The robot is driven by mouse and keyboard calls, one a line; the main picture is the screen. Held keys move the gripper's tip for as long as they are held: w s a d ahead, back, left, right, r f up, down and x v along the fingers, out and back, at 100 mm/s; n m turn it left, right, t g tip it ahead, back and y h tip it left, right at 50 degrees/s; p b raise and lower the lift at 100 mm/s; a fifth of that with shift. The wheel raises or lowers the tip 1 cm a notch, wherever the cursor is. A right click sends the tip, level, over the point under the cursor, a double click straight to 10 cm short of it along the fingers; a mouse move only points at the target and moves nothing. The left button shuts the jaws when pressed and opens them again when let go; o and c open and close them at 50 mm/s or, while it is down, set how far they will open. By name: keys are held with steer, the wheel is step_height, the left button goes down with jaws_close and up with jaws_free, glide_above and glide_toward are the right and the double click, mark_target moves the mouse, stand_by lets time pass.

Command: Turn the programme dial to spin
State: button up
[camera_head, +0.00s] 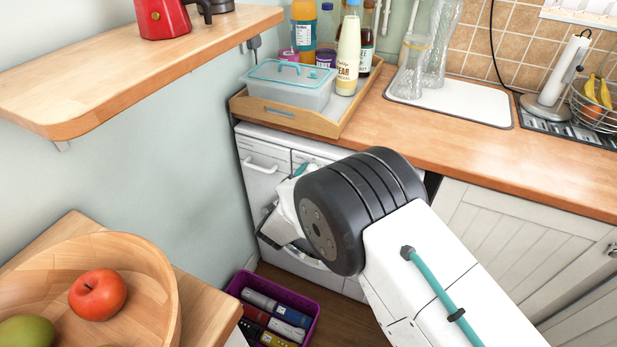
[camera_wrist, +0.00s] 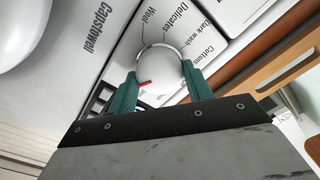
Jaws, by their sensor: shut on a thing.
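The white washing machine (camera_head: 262,163) stands under the worktop in the head view, partly hidden by my arm. In the wrist view its white round programme dial (camera_wrist: 160,62) sits between the green fingers of my gripper (camera_wrist: 159,77). The fingers are shut on the dial's two sides. A red mark shows on the dial's lower left edge. Labels reading Wool, Delicates, Dark wash and Cotton lie above and right of the dial. I see no readable spin label. In the head view the dial and fingertips are hidden behind my arm.
A wooden tray (camera_head: 283,119) with a plastic box and bottles stands on the worktop above the machine. A wooden shelf (camera_head: 110,88) juts from the left wall. A purple crate (camera_head: 238,284) is on the floor. A wooden bowl (camera_head: 152,275) of fruit is at lower left.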

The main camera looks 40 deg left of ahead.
steer(key=shift+s+f+m, duration=0.1)
steer(key=shift+m, duration=0.2)
stand_by(0.4)
steer(key=o, duration=1)
steer(key=shift+v, duration=3.9)
